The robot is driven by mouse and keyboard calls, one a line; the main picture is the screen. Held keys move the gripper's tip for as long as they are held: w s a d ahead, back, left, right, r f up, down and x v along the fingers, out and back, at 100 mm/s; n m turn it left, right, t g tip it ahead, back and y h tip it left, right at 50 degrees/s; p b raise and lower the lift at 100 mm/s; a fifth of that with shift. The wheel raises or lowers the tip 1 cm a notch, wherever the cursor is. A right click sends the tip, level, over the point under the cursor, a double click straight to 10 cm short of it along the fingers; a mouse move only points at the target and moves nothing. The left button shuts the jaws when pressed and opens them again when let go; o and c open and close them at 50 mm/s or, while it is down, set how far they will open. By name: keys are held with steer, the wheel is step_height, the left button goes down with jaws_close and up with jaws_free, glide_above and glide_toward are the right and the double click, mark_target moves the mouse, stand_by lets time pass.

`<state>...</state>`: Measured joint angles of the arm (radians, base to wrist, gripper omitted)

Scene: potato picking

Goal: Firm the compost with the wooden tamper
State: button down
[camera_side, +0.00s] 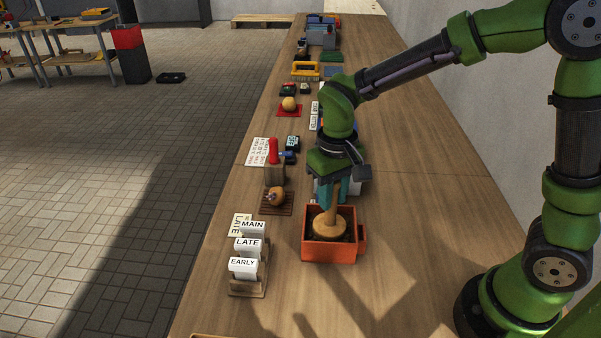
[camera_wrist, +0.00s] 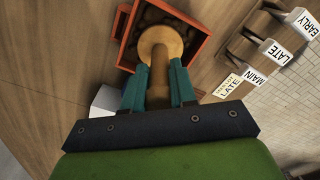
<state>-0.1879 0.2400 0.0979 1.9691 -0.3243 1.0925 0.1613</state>
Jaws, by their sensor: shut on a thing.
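The wooden tamper (camera_side: 329,225) has a round flat head and an upright handle. My gripper (camera_side: 331,187) is shut on its handle, and the fingers show on both sides of it in the wrist view (camera_wrist: 160,88). The tamper's head (camera_wrist: 160,44) is inside the orange-red box (camera_side: 329,254), over the dark compost (camera_side: 346,235). The box's rim also shows in the wrist view (camera_wrist: 194,62). The head hides much of the compost, and I cannot tell whether it touches the surface.
Labelled white blocks MAIN, LATE (camera_side: 248,246) and EARLY (camera_side: 243,268) stand on a wooden rack to the left. A potato (camera_side: 277,196) lies on a slatted mat, and another (camera_side: 289,104) on a red mat. A red-topped object (camera_side: 273,152) stands behind. The table (camera_side: 420,240) right of the box is clear.

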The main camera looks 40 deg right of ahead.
steer(key=shift+f, duration=0.3)
stand_by(0.9)
steer(key=shift+r, duration=3.6)
steer(key=shift+a, duration=0.1)
